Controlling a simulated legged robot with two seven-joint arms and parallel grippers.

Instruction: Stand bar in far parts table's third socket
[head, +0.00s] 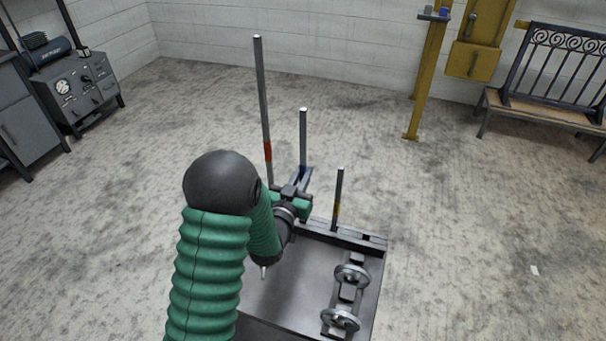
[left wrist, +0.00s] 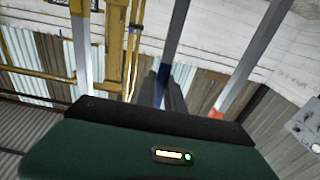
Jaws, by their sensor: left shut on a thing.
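My left gripper (head: 303,180) is shut on the blue-banded bar (head: 303,138), the middle one in height, and holds it about upright. In the left wrist view the blue-banded bar (left wrist: 178,35) runs down between my dark fingers (left wrist: 168,95). Its lower end is hidden. The tall red-banded bar (head: 261,95) stands left of it, its foot hidden behind my arm. The short yellow-banded bar (head: 338,190) stands in the socket rail (head: 350,235) at the back of the parts table (head: 282,285). A dark empty socket (head: 367,237) shows right of it. My right gripper is out of view.
A dumbbell-like part with metal discs (head: 346,295) lies on the right of the table. A yellow post (head: 428,80) and a bench (head: 545,75) with a scrolled metal panel stand at the back right. A grey machine (head: 80,85) stands far left.

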